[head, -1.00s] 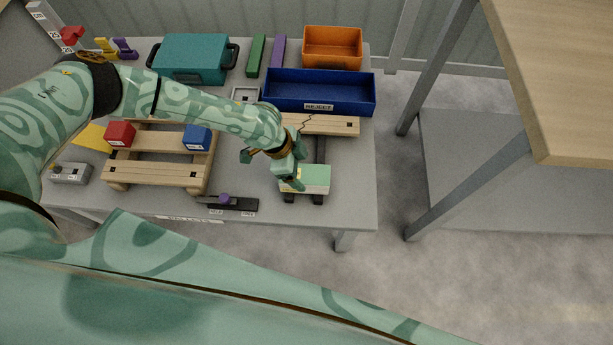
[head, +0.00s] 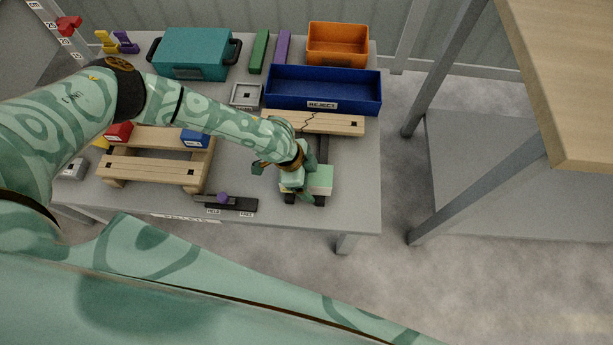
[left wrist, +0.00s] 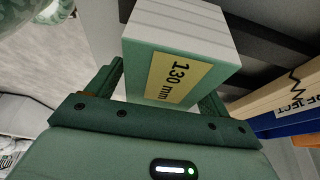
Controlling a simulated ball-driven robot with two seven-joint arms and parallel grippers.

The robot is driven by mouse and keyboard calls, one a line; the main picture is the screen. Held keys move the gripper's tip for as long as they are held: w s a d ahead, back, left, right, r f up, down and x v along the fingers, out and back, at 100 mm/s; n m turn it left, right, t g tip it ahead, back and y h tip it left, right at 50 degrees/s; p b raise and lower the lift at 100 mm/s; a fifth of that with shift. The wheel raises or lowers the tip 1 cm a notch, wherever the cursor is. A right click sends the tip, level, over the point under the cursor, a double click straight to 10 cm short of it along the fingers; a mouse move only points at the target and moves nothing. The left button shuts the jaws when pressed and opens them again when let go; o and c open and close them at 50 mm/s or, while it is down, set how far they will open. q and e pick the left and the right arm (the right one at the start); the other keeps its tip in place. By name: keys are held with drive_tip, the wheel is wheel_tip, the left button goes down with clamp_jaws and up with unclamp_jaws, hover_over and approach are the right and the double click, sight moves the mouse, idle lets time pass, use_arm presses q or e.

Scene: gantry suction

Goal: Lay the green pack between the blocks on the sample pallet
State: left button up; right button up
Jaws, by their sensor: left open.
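The green pack (head: 321,180), pale green with a yellow "130 mm" label, lies on dark rails at the table's front right. It fills the middle of the left wrist view (left wrist: 183,65). My left gripper (head: 297,186) is open at the pack, with a finger on either side of it in the left wrist view (left wrist: 160,95); contact cannot be told. The wooden sample pallet (head: 150,166) stands to the left. My right gripper is not in view.
A cracked wooden pallet (head: 340,124) lies behind the pack, with a blue REJECT bin (head: 322,92) beyond. A dark slide with a purple knob (head: 222,198) is at the front edge. A teal case (head: 195,50) and orange bin (head: 338,42) stand at the back.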

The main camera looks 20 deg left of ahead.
use_arm(q)
drive_tip(key=shift+f, duration=0.2)
drive_tip(key=c, duration=1.3)
